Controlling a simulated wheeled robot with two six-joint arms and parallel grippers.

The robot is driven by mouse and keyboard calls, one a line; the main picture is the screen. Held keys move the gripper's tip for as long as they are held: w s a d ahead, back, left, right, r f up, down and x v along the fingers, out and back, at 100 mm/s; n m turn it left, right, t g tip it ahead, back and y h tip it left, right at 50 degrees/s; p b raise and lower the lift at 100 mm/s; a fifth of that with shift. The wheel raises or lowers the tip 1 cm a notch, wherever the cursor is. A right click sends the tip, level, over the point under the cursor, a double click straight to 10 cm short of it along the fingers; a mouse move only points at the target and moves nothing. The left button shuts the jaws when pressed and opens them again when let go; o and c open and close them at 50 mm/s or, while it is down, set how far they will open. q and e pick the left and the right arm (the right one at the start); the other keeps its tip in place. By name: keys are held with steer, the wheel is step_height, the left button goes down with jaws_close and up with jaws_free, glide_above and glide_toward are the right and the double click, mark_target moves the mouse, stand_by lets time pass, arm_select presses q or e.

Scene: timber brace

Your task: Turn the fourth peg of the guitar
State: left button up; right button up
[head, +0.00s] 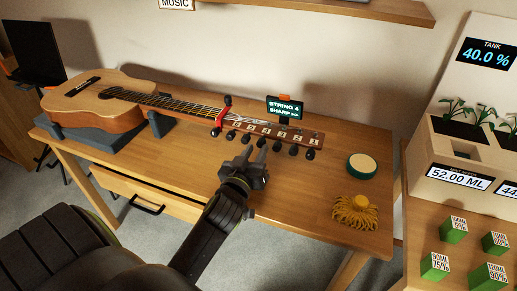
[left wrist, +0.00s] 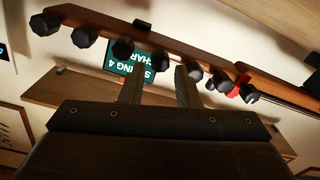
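The guitar (head: 100,101) lies with its neck to the right. The display (head: 286,108) behind the headstock reads "STRING 4 SHARP" with arrows. My left gripper (head: 254,158) is just in front of the pegs, fingers apart. In the left wrist view the fingers (left wrist: 161,82) of my open left gripper point at the row, with one peg (left wrist: 158,60) appearing between the tips; contact cannot be told. My right gripper is out of view.
The guitar rests on grey supports (head: 90,140) on a wooden desk (head: 190,165). A red clamp (head: 221,117) is on the neck. A round green-rimmed pad (head: 361,166) and a yellow fringed object (head: 356,212) lie right. Another table holds green blocks (head: 453,230) and a planter.

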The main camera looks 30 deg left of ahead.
mark_target(262, 141)
arm_select(q)
steer(key=shift+x, duration=1.05)
steer(key=shift+w+a, duration=0.1)
steer(key=shift+w, duration=0.25)
jaws_close()
